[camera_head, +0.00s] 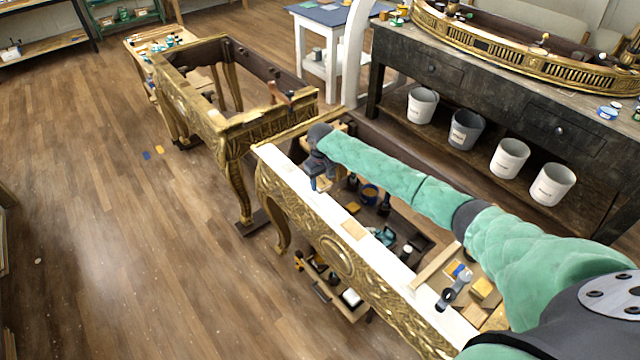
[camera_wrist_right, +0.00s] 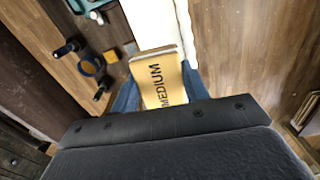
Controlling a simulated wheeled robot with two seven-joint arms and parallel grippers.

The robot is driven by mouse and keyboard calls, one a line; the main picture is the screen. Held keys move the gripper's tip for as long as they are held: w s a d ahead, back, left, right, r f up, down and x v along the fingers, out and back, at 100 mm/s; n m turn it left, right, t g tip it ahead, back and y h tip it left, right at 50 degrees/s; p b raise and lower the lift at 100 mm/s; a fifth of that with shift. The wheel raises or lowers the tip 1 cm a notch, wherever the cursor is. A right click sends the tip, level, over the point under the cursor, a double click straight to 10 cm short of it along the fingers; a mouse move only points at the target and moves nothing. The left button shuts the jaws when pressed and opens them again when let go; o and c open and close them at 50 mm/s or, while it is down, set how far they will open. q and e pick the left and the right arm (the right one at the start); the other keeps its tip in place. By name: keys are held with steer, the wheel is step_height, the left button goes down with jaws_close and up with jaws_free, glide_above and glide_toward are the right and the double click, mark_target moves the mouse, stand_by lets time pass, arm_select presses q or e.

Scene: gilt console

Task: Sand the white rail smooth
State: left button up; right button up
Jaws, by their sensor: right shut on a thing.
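The white rail (camera_head: 300,185) runs along the top front edge of a carved gilt console frame, from upper left to lower right. My right gripper (camera_head: 317,178) is at the rail's far part, its arm reaching in from the right. In the right wrist view the blue fingers (camera_wrist_right: 160,90) are shut on a tan sanding block (camera_wrist_right: 162,82) marked MEDIUM. The white rail (camera_wrist_right: 150,22) shows just beyond the block; whether they touch I cannot tell. The held block is mostly hidden in the head view. My left gripper is out of view.
A tan flat piece (camera_head: 354,229) lies on the rail's middle. Bottles and tools stand inside the console frame, below my arm. A second gilt frame (camera_head: 232,128) stands behind to the left. A dark workbench (camera_head: 480,85) with several buckets is at right.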

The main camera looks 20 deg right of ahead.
steer(key=shift+r+p, duration=0.4)
steer(key=shift+r, duration=0.55)
